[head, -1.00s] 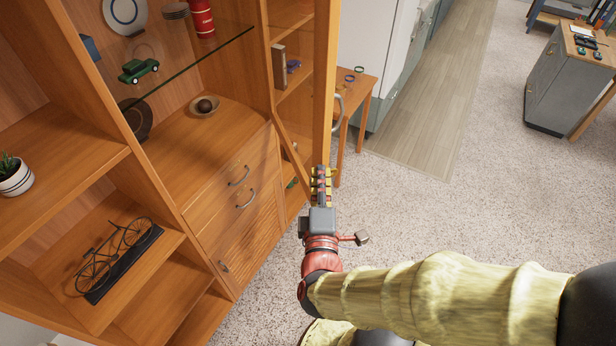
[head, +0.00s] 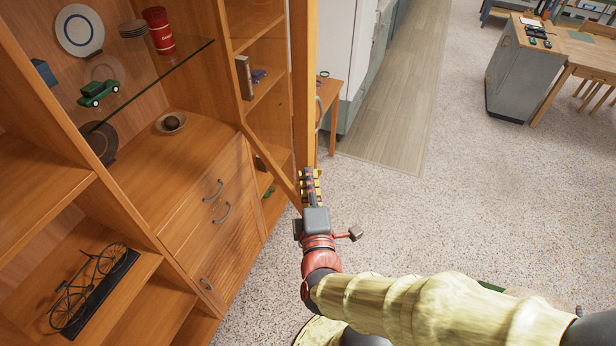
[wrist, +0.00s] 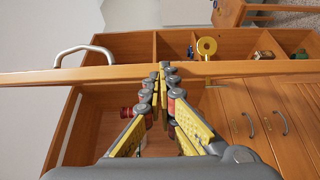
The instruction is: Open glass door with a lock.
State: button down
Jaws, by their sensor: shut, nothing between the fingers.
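The glass door (head: 304,90) has a wooden frame and stands swung out from the wooden cabinet, seen nearly edge-on in the head view. Its bottom rail slants down from the cabinet toward my gripper (head: 309,173). In the wrist view, the door frame (wrist: 105,73) runs across the picture, with a curved metal handle (wrist: 85,50) on its far side. My gripper (wrist: 163,70) is shut and empty, its fingertips at the frame's edge. I cannot tell if they touch it.
The cabinet (head: 185,150) fills the left, with drawers, shelves, a green toy car (head: 98,92) and a bicycle model (head: 88,285). A small wooden table (head: 328,95) stands behind the door. Carpeted floor to the right is clear up to a grey cabinet (head: 522,75).

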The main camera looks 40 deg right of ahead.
aim_at(308, 139)
jog(key=shift+r, duration=0.1)
notch_tip(308, 139, up, 10)
jog(key=shift+f, duration=0.15)
jog(key=d+f+m+g, duration=0.1)
jog(key=d+f+g, duration=0.2)
jog(key=f+g, duration=0.6)
jog(key=w+a+f+n+g+y+p, duration=0.2)
jog(key=w+a+f+n+g, duration=0.1)
jog(key=a+f, duration=0.25)
jog(key=w+a+f+n+g+y+p, duration=0.2)
jog(key=w+a+f+n+g+y, duration=0.15)
jog(key=a, duration=0.35)
jog(key=s+d+f, duration=0.1)
jog(key=d+f, duration=0.6)
jog(key=f, duration=0.2)
jog(key=shift+s+d+f+h, duration=0.2)
jog(key=shift+s+d+h, duration=0.1)
jog(key=shift+h, duration=0.05)
